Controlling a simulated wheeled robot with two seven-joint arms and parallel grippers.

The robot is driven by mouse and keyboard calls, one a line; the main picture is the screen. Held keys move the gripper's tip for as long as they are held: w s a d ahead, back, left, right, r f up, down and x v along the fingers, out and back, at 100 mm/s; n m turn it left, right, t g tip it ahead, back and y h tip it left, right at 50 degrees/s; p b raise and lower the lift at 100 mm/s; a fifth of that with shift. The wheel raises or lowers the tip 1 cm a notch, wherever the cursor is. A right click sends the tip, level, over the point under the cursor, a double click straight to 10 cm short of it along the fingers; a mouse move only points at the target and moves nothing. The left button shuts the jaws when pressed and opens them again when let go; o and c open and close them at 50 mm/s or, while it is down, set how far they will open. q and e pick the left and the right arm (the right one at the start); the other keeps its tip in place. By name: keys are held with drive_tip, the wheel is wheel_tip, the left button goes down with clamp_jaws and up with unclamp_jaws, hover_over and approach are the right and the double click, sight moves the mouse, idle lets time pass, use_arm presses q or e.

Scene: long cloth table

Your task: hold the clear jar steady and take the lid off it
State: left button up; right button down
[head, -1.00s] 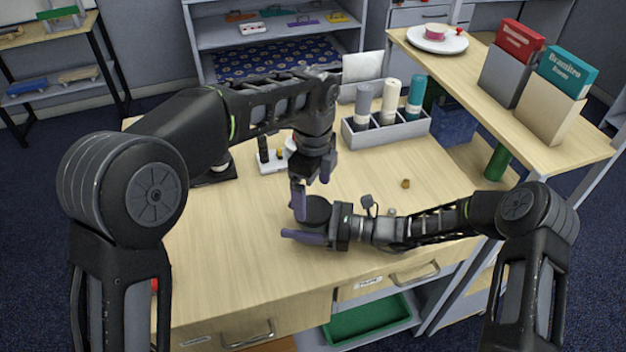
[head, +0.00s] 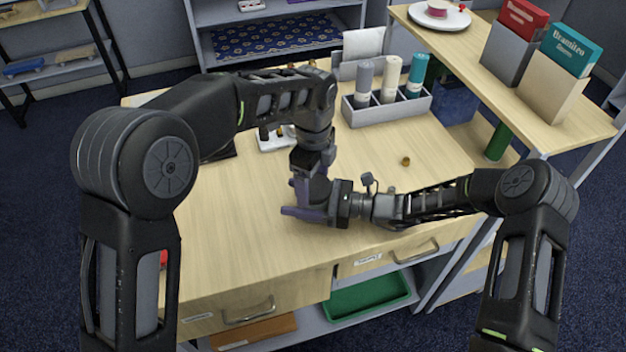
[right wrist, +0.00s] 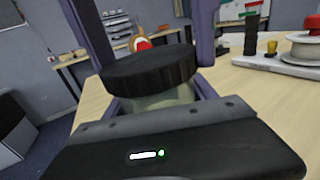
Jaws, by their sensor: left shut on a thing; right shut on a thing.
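The clear jar (right wrist: 160,99) stands on the table with its wide black lid (right wrist: 148,70) on top, seen in the right wrist view. My right gripper (head: 308,213) is shut on the jar's body, coming in low from the right. My left gripper (head: 306,187) points down from above and is shut on the lid, with its purple fingers on either side of it in the right wrist view. In the head view the grippers hide the jar and lid almost wholly.
A small brown knob-like thing (head: 406,161) lies right of the grippers. A white tray-like thing (head: 272,142) sits behind my left arm. The table front is clear.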

use_arm(q)
drive_tip(key=c, duration=0.9)
drive_tip(key=shift+o, duration=0.2)
drive_tip(key=n, duration=0.6)
drive_tip(key=shift+n, duration=0.4)
drive_tip(key=n, duration=1)
drive_tip(key=shift+r+n, duration=0.1)
drive_tip(key=shift+n, duration=0.3)
drive_tip(key=n, duration=0.2)
drive_tip(key=shift+n, duration=0.3)
drive_tip(key=n, duration=0.6)
drive_tip(key=shift+r, duration=0.2)
drive_tip(key=shift+r, duration=0.9)
